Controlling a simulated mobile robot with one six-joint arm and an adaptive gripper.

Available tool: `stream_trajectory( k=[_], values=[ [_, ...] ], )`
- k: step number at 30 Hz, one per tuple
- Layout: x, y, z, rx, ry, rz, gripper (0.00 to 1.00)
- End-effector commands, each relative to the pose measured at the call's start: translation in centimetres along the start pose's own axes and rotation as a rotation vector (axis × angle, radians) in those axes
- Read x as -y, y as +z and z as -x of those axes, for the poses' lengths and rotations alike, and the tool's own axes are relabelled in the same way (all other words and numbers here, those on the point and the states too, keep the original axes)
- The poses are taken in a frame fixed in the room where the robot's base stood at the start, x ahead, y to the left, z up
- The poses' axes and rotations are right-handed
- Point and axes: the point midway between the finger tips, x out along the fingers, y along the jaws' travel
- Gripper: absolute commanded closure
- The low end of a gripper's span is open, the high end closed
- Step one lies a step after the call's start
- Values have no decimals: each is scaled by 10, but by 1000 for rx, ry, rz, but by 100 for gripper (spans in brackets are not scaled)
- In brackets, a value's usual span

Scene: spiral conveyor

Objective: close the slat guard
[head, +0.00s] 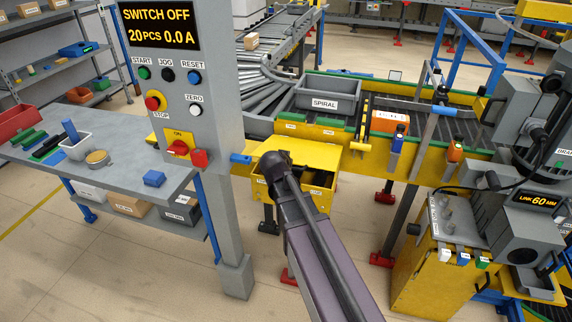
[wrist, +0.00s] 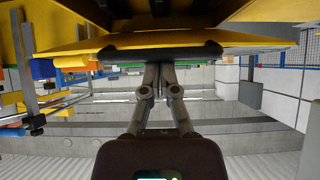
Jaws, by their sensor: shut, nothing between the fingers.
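A yellow hinged-looking panel, which I take to be the slat guard (head: 312,154), sits at the front of the yellow conveyor side, right of the control post. It stands raised at an angle over a yellow box (head: 318,203), with a dark gap between them. My gripper (head: 272,168) is at the panel's left front edge, partly hidden by my own wrist. In the wrist view the yellow panel (wrist: 230,36) spans the top, and my gripper (wrist: 163,54) is shut and empty against or just before its edge. I cannot tell whether they touch.
The control post (head: 205,150) stands close on the left, with a red-handled switch (head: 180,148). A grey workbench (head: 110,165) is further left. The grey SPIRAL bin (head: 327,97) sits behind the panel. A yellow cabinet (head: 430,265) stands right; floor between is mostly clear.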

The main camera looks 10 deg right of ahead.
Motion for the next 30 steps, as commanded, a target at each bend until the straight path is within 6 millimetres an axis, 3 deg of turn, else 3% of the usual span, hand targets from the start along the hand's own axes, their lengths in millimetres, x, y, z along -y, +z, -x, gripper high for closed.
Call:
stream_trajectory(
  k=[1,21,30],
  values=[
    [0,10,-4,1,-1,0,100],
    [-2,78,-38,2,1,-1,100],
    [-2,78,-37,2,2,-2,100]
  ],
)
